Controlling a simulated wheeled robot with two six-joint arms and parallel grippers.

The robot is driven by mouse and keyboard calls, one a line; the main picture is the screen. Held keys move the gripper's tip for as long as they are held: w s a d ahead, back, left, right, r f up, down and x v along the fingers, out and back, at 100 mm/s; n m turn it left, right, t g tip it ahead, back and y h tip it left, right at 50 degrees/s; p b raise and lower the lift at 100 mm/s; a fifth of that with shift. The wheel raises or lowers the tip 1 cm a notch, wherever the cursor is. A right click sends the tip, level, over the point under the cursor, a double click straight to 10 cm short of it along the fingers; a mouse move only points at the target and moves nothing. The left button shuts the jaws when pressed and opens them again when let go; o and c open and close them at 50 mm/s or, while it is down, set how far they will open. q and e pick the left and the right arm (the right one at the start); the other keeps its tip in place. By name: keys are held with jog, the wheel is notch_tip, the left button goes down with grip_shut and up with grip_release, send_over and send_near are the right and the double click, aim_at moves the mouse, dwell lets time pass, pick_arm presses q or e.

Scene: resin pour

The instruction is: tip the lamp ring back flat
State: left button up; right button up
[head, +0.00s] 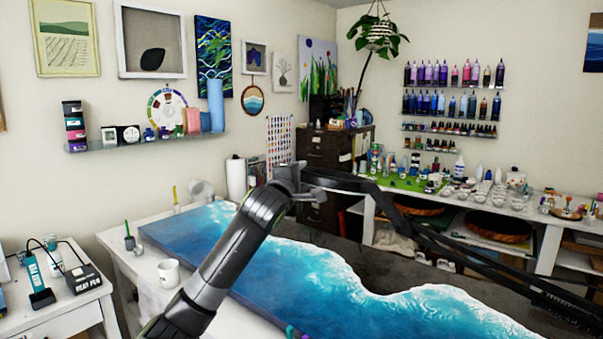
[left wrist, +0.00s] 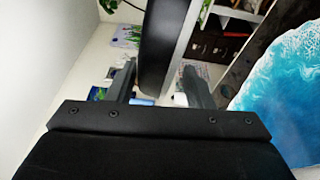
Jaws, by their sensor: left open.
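A black curved band, which looks like the lamp ring (head: 345,182), runs in the head view from my left gripper (head: 308,182) down to the right edge, above the blue resin slab. It is seen nearly edge-on and looks tilted; its full outline cannot be made out. In the left wrist view the black rim (left wrist: 160,50) stands between the two fingers of my left gripper (left wrist: 159,68), with gaps visible on both sides. The gripper is open around the rim; contact cannot be seen. My right gripper is not in view.
The blue and white resin slab (head: 300,270) lies below the arm. A white mug (head: 168,272) stands near its left edge. A dark cabinet (head: 325,160) and a bench with bottles and cups (head: 490,195) stand behind. A wall shelf (head: 150,143) is at upper left.

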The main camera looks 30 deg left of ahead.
pick_arm(q)
jog(key=shift+w, duration=0.35)
grip_shut()
jog(key=shift+a+f, duration=0.15)
jog(key=shift+f, duration=0.3)
notch_tip(320, 180, down, 12)
jog(key=n+g+h, duration=0.1)
jog(key=n+g, duration=0.2)
jog(key=n, duration=0.1)
jog(key=shift+d+r+h, duration=0.2)
jog(key=shift+h, duration=0.2)
